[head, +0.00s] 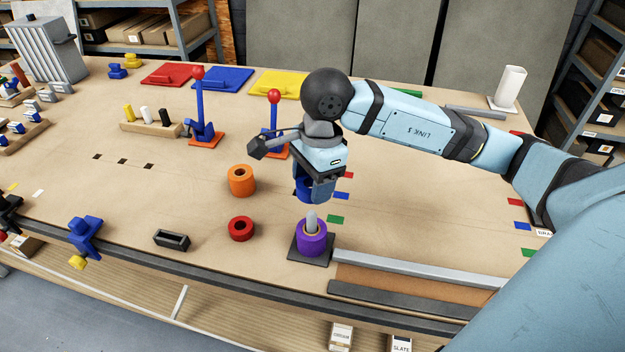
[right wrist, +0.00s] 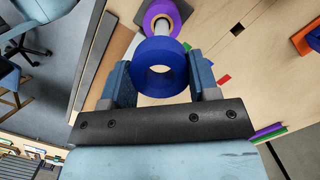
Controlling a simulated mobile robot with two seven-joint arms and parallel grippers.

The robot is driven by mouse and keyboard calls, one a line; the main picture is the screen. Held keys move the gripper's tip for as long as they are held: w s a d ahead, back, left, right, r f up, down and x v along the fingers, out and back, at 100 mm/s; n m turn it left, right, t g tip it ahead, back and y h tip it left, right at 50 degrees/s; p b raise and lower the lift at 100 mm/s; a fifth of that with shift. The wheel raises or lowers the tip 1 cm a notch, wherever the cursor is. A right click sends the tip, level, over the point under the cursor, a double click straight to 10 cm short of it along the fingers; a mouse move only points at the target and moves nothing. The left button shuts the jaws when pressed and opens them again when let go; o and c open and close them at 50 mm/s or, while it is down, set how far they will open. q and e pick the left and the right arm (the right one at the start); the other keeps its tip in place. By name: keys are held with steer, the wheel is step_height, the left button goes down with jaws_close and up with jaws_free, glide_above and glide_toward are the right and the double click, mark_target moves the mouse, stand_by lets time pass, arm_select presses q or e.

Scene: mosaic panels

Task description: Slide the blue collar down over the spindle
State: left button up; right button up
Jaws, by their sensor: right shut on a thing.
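The blue collar (head: 303,188) is a thick ring held between the fingers of my right gripper (head: 316,190). In the right wrist view the blue collar (right wrist: 160,50) sits between the two fingertips (right wrist: 160,85), its hole facing the camera. The spindle (head: 312,220) is a grey peg standing upright on a dark square base (head: 297,252). A purple collar (head: 312,240) sits around its lower part. The blue collar is above the spindle, apart from it in the head view. The spindle (right wrist: 188,30) also shows in the right wrist view, just beyond the collar's rim. My left gripper is not in view.
An orange collar (head: 241,181) and a red collar (head: 241,229) lie left of the spindle. A black tray (head: 171,239) is further left. Red-knobbed blue posts (head: 199,110) stand behind. A grey rail (head: 415,269) runs along the front right edge.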

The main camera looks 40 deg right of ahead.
mark_target(310, 212)
steer(key=shift+f+b, duration=1.55)
steer(key=shift+f, duration=0.35)
steer(key=shift+b, duration=0.35)
steer(key=shift+b, duration=0.7)
stand_by(0.5)
steer(key=shift+f, duration=0.2)
steer(key=shift+f+b, duration=0.45)
steer(key=shift+b, duration=0.2)
